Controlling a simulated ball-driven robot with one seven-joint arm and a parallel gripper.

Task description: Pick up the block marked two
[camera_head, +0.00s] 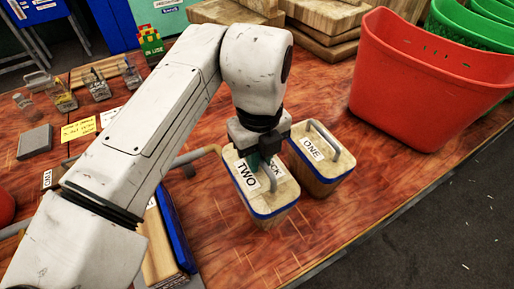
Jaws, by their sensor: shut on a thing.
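The block marked two (262,201) is a wooden block with a blue band near its top, a white "TWO" label and a grey handle. It is upright at the middle of the wooden table. My gripper (256,163) comes down from above and is shut on its handle, partly hiding the top. I cannot tell whether the block touches the table. The block marked one (321,170), similar with a blue band and a grey handle, stands close beside it on the right.
A red bin (420,85) stands at the right, with green baskets (465,40) behind it. Wooden boards (325,38) are stacked at the back. Small weights or jars (97,88) and a yellow note (78,129) lie at the left. The table's front right edge is near.

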